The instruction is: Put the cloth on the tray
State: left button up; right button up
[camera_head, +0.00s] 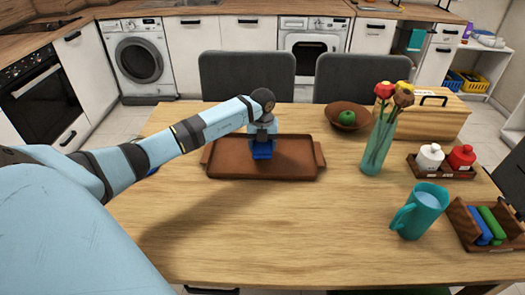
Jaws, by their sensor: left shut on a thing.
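The brown tray (222,165) with raised handles lies on the wooden table, left of centre. My left arm reaches in from the left, and my left gripper (262,142) points down over the middle of the tray. It is shut on a small blue cloth (262,152), which shows just under the fingers. The gripper hides part of the cloth, and I cannot tell if the cloth touches the tray. My right gripper is not in view.
A teal vase with flowers (376,147) and a brown bowl with a green fruit (346,117) stand right of the tray. A teal pitcher (418,213), a caddy with jars (445,171), a wooden bread box (415,120) and a wooden holder (465,226) are farther right. The front middle is clear.

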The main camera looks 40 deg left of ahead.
pick_arm(q)
jog(key=shift+f, duration=1.6)
jog(key=shift+f, duration=0.2)
jog(key=o, duration=1)
jog(key=shift+r, duration=0.2)
notch_tip(320, 180, up, 12)
jog(key=shift+r+p, duration=0.1)
jog(key=shift+p, duration=0.35)
